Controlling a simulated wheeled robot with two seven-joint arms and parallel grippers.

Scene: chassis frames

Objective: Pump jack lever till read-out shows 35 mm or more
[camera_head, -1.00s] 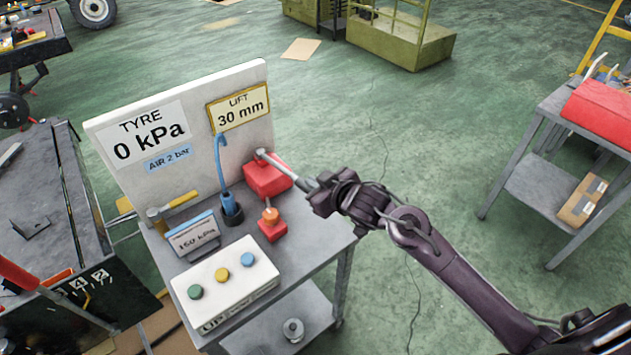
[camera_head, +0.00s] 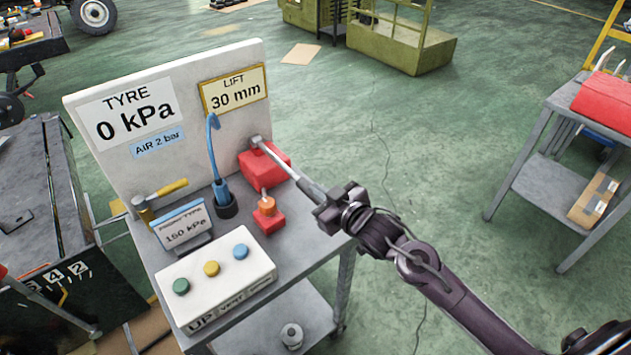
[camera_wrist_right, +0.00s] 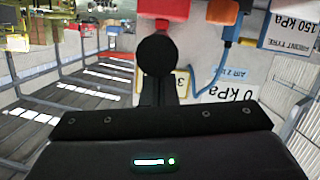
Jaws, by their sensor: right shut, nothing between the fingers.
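The red jack (camera_head: 264,162) stands on the cart top by the white panel. Its grey lever (camera_head: 290,174) slopes down to the right from the jack. My right gripper (camera_head: 324,212) is shut at the lever's outer end, with nothing held between its fingers; whether it touches the lever I cannot tell. In the right wrist view, a black round end (camera_wrist_right: 157,55) shows in front of the gripper, with the red jack (camera_wrist_right: 162,8) beyond. The LIFT read-out (camera_head: 235,91) shows 30 mm. My left gripper is out of view.
Open floor lies right of the cart.

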